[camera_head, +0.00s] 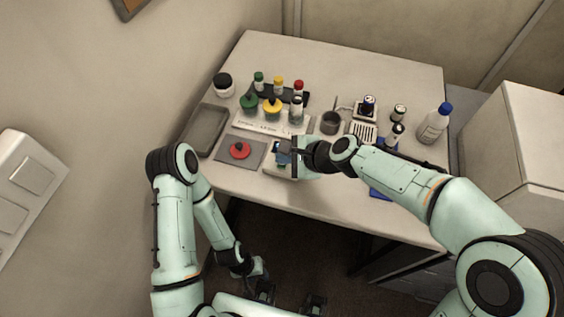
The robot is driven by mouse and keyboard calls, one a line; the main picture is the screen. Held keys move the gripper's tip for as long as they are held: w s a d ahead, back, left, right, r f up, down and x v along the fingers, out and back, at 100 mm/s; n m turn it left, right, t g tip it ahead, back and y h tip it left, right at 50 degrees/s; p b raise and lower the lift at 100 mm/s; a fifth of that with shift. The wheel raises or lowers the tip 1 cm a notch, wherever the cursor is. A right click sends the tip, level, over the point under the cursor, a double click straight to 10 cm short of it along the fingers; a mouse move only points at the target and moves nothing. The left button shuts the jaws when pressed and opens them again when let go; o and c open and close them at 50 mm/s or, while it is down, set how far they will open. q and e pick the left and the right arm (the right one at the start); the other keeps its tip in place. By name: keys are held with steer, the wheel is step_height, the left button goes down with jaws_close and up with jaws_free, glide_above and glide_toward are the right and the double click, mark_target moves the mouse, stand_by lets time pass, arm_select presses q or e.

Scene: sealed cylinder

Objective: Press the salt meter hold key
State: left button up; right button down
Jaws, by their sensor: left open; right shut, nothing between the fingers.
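A small pale device with a blue screen (282,158), which looks like the salt meter, sits at the front middle of the table. My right gripper (296,157) is shut and empty, at the device, and covers part of it. The hold key cannot be made out, and I cannot tell whether the fingertips touch the device. My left gripper (264,288) is open and empty, low in front of the table and well away from the device.
A grey mat with a red-based object (240,150) lies left of the device, beside a grey tray (206,130). Several capped bottles stand behind. A grey cup (330,122) and a blue-capped bottle (434,124) stand to the right.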

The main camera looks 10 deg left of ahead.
mark_target(285, 166)
arm_select(q)
steer(key=shift+f, duration=0.1)
arm_select(e)
steer(key=shift+f, duration=0.15)
arm_select(q)
steer(key=shift+s+f, duration=0.15)
steer(key=shift+f, duration=0.05)
arm_select(e)
steer(key=shift+f, duration=0.3)
arm_select(q)
steer(key=shift+s+f+b, duration=0.15)
steer(key=shift+f+b, duration=0.1)
steer(key=shift+b, duration=0.25)
arm_select(e)
steer(key=shift+f, duration=0.35)
arm_select(q)
steer(key=shift+r, duration=0.1)
arm_select(e)
steer(key=shift+r, duration=0.1)
arm_select(q)
steer(key=shift+w+r+p, duration=0.5)
steer(key=shift+r+p, duration=0.2)
arm_select(e)
steer(key=shift+r, duration=0.7)
